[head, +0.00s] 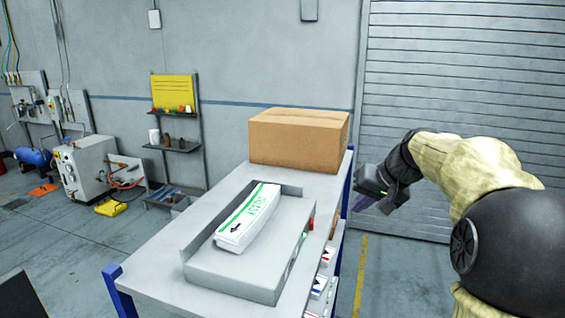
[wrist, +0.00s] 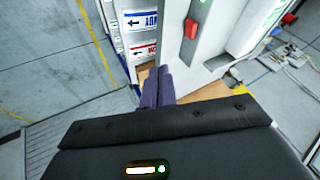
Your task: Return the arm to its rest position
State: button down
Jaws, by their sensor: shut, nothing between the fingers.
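My arm reaches in from the right in the head view. My gripper (head: 372,204) hangs in the air just right of the bench, level with its far half, with its fingers pointing down and left. In the wrist view my gripper's two dark fingers (wrist: 157,85) lie together, shut, with nothing between them. They appear over the side of the bench, apart from the labels there as far as I can tell.
A grey bench (head: 150,262) with blue legs carries a cardboard box (head: 298,140) and a grey tray (head: 236,277) holding a white label pack (head: 248,216). Label slots (wrist: 141,20) line the bench side, with a red part (wrist: 191,28) above. Floor right of the bench is clear.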

jog(key=s+a+f+n+g+h, duration=0.1)
jog(key=s+a+f, duration=0.3)
jog(key=s+f, duration=0.6)
jog(key=s+a+f+n+g+h, duration=0.1)
jog(key=s+a+f, duration=0.3)
jog(key=s+f, duration=0.7)
notch_tip(320, 180, down, 2)
jog(key=shift+s+a+n+g+h, duration=0.15)
jog(key=shift+a+n+g+h, duration=0.15)
jog(key=shift+g+h, duration=0.5)
jog(key=shift+s, duration=0.1)
